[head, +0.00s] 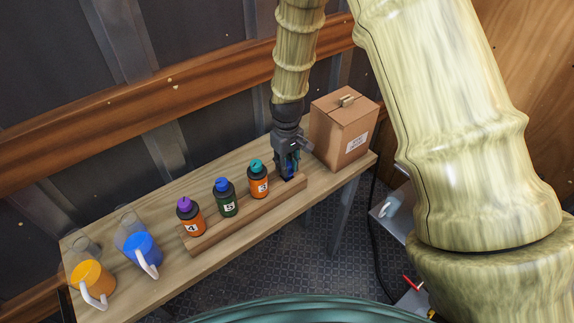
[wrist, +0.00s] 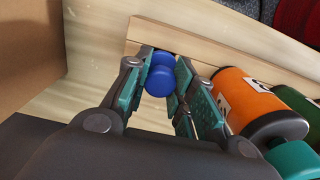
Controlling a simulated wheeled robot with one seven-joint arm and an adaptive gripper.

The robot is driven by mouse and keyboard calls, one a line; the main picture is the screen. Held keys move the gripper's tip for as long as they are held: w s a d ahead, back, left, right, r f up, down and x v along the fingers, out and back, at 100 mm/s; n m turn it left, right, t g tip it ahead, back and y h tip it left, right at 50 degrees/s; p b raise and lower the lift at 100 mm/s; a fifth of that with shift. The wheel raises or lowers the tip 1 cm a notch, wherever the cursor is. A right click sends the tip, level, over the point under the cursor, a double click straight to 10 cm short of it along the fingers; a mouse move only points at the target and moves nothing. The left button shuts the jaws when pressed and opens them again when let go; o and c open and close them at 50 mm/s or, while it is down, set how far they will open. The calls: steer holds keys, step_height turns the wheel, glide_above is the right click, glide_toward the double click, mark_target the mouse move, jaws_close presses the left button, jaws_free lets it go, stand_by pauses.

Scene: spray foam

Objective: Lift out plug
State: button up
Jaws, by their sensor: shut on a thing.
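My gripper (head: 288,163) points down at the right end of a long wooden rack (head: 247,216) on the table. In the wrist view its teal-padded fingers (wrist: 165,62) are closed around a blue, round-ended piece (wrist: 159,79), which appears to be the plug. The blue piece stands at the end of the rack, and its lower part is hidden. In the head view only a little blue shows between the fingers. Whether the piece is still seated in the rack cannot be told.
Bottles stand in the rack: orange with teal cap (head: 258,181), green with blue cap (head: 226,199), orange with purple cap (head: 189,218). A cardboard box (head: 340,135) stands close right of my gripper. Blue (head: 141,249) and orange (head: 92,279) jugs and clear cups are at the left.

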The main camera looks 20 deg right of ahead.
steer(key=shift+r+p, duration=1.8)
steer(key=shift+r, duration=1.1)
